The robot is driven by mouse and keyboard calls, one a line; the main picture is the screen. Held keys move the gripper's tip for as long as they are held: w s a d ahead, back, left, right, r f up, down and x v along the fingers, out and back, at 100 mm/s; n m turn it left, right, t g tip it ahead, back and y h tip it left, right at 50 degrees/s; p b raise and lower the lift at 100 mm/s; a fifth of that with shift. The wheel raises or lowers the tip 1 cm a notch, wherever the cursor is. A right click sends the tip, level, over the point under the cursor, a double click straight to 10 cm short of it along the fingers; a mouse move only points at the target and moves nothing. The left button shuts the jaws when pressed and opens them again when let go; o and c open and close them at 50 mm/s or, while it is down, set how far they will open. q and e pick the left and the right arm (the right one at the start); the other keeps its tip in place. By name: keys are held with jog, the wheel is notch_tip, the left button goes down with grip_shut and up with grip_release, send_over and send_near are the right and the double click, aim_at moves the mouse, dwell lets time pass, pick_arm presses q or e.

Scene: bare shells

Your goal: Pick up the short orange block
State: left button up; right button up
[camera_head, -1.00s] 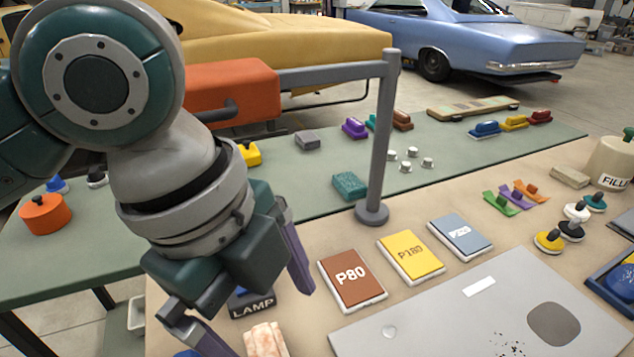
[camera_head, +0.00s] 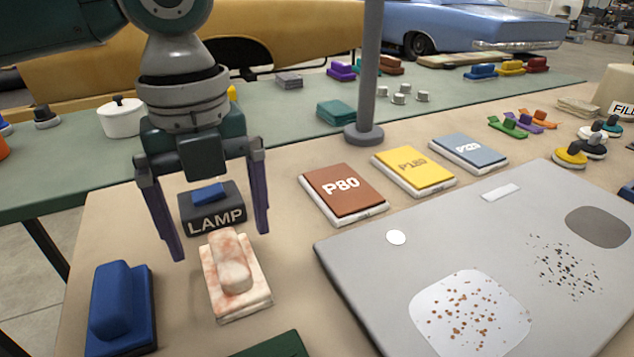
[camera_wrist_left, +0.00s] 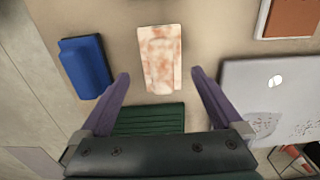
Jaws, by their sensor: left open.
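A block mottled in pale orange and white (camera_head: 222,291), with a raised grip on top, lies on the tan bench in the head view. It also shows in the wrist view (camera_wrist_left: 160,50), lying between the fingertip lines and beyond them. A small plain orange block (camera_head: 541,117) lies far off at the right; I cannot tell which of them the task names. My left gripper (camera_head: 217,243) is open and empty, its purple fingers pointing down above the bench near the mottled block. It shows at the bottom of the wrist view (camera_wrist_left: 160,73). My right gripper is out of view.
A blue block (camera_head: 118,310) lies left of the mottled block. A dark LAMP block (camera_head: 214,222) is behind it and a dark green one (camera_head: 275,346) in front. A grey panel (camera_head: 370,265) and the P80 pad (camera_head: 343,190) are to the right. A grey post (camera_head: 368,80) stands behind.

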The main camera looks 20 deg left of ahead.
aim_at(227, 250)
pick_arm(q)
notch_tip(227, 250, down, 5)
jog(key=shift+d+f+b, duration=0.1)
jog(key=shift+d+b, duration=0.05)
jog(key=shift+b, duration=0.3)
jog(key=c, duration=1.3)
